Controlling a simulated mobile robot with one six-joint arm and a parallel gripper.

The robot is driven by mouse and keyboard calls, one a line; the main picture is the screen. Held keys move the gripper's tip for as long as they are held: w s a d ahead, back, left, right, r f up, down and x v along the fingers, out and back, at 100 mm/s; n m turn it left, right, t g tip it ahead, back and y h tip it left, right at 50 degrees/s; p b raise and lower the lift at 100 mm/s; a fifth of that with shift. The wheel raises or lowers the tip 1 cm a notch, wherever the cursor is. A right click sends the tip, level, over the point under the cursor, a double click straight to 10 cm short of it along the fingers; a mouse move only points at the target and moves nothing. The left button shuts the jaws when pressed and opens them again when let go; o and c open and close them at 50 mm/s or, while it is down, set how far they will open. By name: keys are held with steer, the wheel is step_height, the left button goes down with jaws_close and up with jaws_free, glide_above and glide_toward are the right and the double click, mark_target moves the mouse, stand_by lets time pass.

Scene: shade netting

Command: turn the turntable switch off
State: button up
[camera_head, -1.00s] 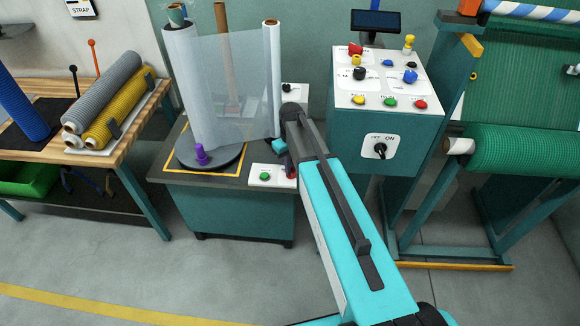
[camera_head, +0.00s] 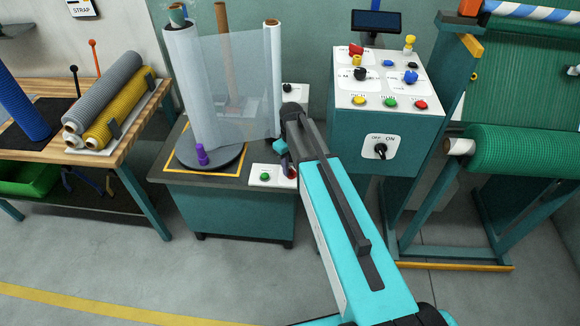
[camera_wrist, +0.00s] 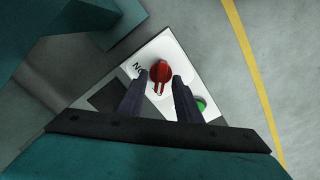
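The turntable (camera_head: 225,165) is a dark disc on a teal base, with a clear film roll standing on it. At the front right corner of its base is a white switch panel (camera_head: 256,180) with a green button (camera_head: 265,176). In the wrist view the red switch knob (camera_wrist: 160,71) has a pale pointer line and sits beside black lettering, partly cut off, that looks like "ON". My gripper (camera_wrist: 160,78) is over the panel, its two dark fingers apart on either side of the knob, with small gaps showing. In the head view my arm hides most of the knob and the fingers.
A teal control cabinet (camera_head: 385,125) with several buttons and its own OFF/ON knob (camera_head: 380,149) stands right of my arm. A workbench (camera_head: 130,140) with rolls is at left, a green netting roll (camera_head: 525,152) at right. The floor in front is clear.

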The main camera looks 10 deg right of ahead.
mark_target(291, 169)
steer(key=shift+r, duration=0.1)
step_height(291, 169, up, 14)
steer(key=b, duration=0.1)
steer(key=shift+f+b, duration=0.25)
steer(key=shift+b, duration=0.05)
stand_by(0.7)
stand_by(0.4)
steer(key=s+f+m, duration=0.3)
steer(key=s+f, duration=0.7)
steer(key=f, duration=0.2)
steer(key=s+f+m, duration=0.3)
steer(key=s+f, duration=0.6)
steer(key=f, duration=0.4)
steer(key=s+f+g, duration=0.2)
steer(key=s+f, duration=0.5)
steer(key=s, duration=0.4)
steer(key=s+f+g, duration=0.3)
steer(key=s+f, duration=0.5)
steer(key=s, duration=0.4)
steer(key=shift+a, duration=0.45)
